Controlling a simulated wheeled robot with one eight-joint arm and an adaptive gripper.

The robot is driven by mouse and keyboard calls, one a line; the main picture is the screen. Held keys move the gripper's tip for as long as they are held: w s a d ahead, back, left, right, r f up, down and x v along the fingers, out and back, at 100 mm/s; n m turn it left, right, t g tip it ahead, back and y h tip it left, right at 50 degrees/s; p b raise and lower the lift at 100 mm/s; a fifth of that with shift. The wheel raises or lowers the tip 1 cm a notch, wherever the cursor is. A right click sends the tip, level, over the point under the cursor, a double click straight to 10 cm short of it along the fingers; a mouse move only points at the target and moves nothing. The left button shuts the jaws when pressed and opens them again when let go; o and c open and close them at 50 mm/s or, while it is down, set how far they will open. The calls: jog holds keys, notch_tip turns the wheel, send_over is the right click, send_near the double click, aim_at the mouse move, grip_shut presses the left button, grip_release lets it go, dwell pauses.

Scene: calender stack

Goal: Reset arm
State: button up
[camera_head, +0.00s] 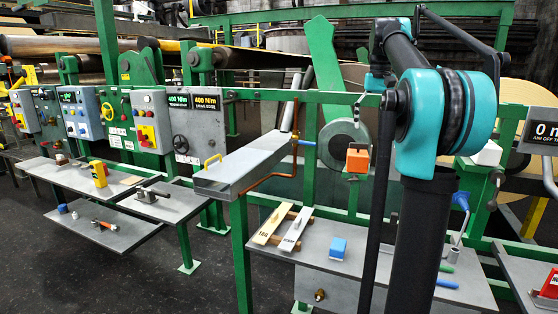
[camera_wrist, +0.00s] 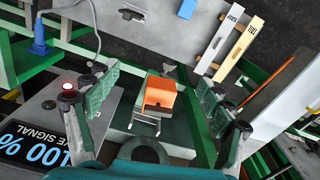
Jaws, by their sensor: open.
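My gripper (camera_wrist: 158,82) is open in the wrist view, its two green fingers wide apart and nothing held between them. An orange box (camera_wrist: 160,97) shows between the fingers, beyond them; I cannot tell its exact distance. In the head view the orange box (camera_head: 358,160) sits by the green frame, left of my arm. My black and teal arm (camera_head: 445,110) fills the right part of the head view, bent at its teal joint. My gripper cannot be made out in the head view.
A grey bench (camera_head: 385,272) below holds labelled bars (camera_head: 296,230) and a blue block (camera_head: 338,248). A green rail (camera_head: 270,95) and a grey tray (camera_head: 240,165) lie to the left. Dark floor (camera_head: 130,285) is open at front left.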

jog(key=s+a+f+n+t, duration=0.1)
jog(key=s+a+f, duration=0.2)
jog(key=f, duration=0.7)
jog(key=s+a+f+t, duration=0.1)
jog(key=s+a+f, duration=0.25)
jog(key=f, duration=0.75)
jog(key=s+a+f+t, duration=0.1)
jog(key=s+a+f, duration=0.1)
jog(key=s+f, duration=0.8)
jog(key=s+a+f+n+t, duration=0.1)
jog(key=s+a+f, duration=0.1)
jog(key=s+f, duration=0.8)
notch_tip(320, 180, down, 2)
jog(key=shift+s+a+f, duration=0.1)
jog(key=shift+s+a, duration=0.25)
jog(key=shift+a, duration=0.05)
